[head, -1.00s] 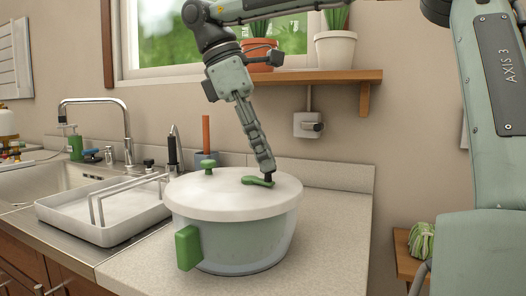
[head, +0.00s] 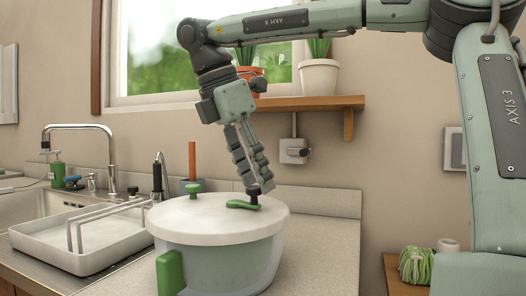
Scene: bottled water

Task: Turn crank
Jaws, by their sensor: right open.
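A round pot-like vessel with a white lid (head: 215,223) stands on the counter. A green crank (head: 240,204) with a dark upright knob (head: 253,196) lies on the right part of the lid. My left gripper is out of view.
A white dish rack (head: 85,262) and a sink with a faucet (head: 110,160) are on the left. A wooden shelf (head: 310,102) with potted plants hangs behind my arm. Bare counter (head: 335,235) lies right of the vessel.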

